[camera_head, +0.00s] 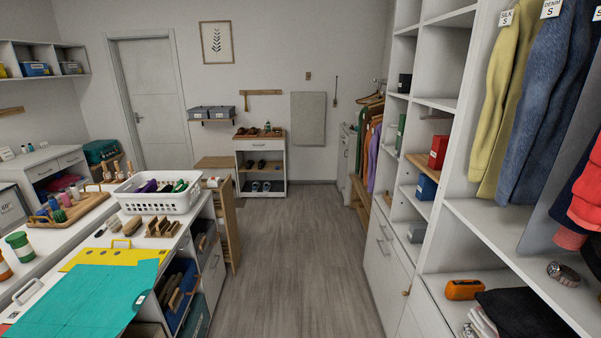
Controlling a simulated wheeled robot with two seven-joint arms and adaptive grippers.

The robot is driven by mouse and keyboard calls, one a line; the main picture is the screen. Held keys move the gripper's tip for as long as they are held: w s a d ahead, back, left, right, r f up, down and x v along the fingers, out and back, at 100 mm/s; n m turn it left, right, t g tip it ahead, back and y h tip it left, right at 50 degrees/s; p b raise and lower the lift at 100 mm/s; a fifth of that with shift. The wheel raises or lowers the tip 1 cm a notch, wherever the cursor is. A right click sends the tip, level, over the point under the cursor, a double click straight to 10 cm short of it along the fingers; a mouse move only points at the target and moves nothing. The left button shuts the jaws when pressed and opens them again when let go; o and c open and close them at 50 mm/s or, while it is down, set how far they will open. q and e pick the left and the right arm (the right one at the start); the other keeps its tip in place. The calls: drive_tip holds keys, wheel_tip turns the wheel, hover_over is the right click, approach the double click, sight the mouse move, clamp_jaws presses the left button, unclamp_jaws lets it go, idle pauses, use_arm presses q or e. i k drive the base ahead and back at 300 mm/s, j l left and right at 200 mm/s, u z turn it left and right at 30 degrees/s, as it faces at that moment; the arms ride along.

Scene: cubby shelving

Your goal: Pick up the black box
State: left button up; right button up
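A small black box (405,83) sits in an upper cubby of the white shelving (447,47) on the right side of the head view. It looks upright and stands near the left side of its cubby. Nothing hides its front. Neither of my grippers shows in this view, so how they stand relative to the box cannot be seen.
Clothes (545,100) hang at right. A counter with a white basket (158,201) stands left. The floor aisle (300,250) between is clear.

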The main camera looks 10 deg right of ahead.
sight(404, 84)
drive_tip(key=i, duration=0.8)
drive_tip(key=i+z, duration=0.15)
drive_tip(key=i, duration=0.25)
drive_tip(key=i+j+z, duration=0.2)
drive_tip(key=i, duration=0.2)
drive_tip(key=i+j+z, duration=0.15)
drive_tip(key=i+z, duration=0.3)
drive_tip(key=i+j+z, duration=0.2)
drive_tip(key=z, duration=0.2)
drive_tip(key=i+j+z, duration=0.55)
drive_tip(key=j+z, duration=0.35)
drive_tip(key=i+j+z, duration=0.2)
drive_tip(key=j, duration=0.15)
drive_tip(key=j+z, duration=0.2)
drive_tip(key=j, duration=0.15)
